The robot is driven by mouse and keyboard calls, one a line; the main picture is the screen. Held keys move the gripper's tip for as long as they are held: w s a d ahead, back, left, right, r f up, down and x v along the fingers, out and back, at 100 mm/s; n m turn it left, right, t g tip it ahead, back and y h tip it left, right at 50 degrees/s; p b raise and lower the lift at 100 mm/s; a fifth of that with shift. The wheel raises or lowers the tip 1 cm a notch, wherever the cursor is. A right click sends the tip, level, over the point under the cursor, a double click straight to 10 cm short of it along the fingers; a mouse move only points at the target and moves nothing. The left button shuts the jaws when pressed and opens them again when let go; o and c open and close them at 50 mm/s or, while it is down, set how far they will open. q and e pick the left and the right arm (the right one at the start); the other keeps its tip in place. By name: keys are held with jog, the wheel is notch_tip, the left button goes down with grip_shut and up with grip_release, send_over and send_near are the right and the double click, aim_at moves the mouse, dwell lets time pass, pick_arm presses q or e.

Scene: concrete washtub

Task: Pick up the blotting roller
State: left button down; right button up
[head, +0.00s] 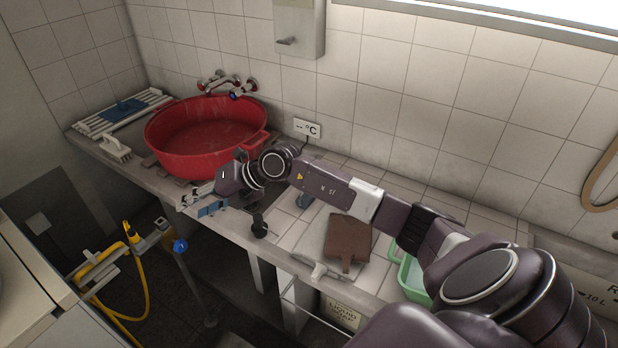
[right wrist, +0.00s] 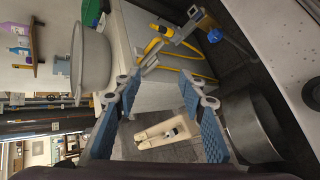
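My right gripper (head: 203,200) is over the counter's front edge, in front of the red basin. In the right wrist view the fingers of this gripper (right wrist: 158,98) are spread wide with nothing between the blue pads. A pale tool with a crosswise head and a short handle (head: 318,268) lies on the counter's front edge, right of the gripper; it may be the blotting roller, but I cannot tell for certain. My left gripper is not in view.
The red basin (head: 165,163) stands below the wall taps. A brown paddle board (head: 348,238) and a green tub (head: 412,282) are on the right, partly near my arm. A white brush (head: 116,149) and a slatted rack (head: 95,122) are at left. A yellow hose (head: 146,290) hangs at lower left.

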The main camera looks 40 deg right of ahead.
jog(key=s+d+m+g+h, duration=0.2)
jog(key=d+h, duration=0.4)
jog(key=d, duration=1)
jog(key=s+d+m+g+h, duration=0.25)
jog(key=d+h, duration=0.25)
jog(key=d, duration=1.2)
jog(key=p+x, duration=0.1)
jog(key=x, duration=0.1)
jog(key=p+x, duration=0.1)
jog(key=x, duration=0.2)
jog(key=shift+w+a+f, duration=0.2)
jog(key=shift+w, duration=0.05)
jog(key=shift+w+d+f+n+p, duration=0.2)
jog(key=shift+f+n+p, duration=0.1)
jog(key=shift+f, duration=0.35)
jog(key=shift+c, duration=0.4)
grip_shut()
jog(key=shift+r, duration=0.1)
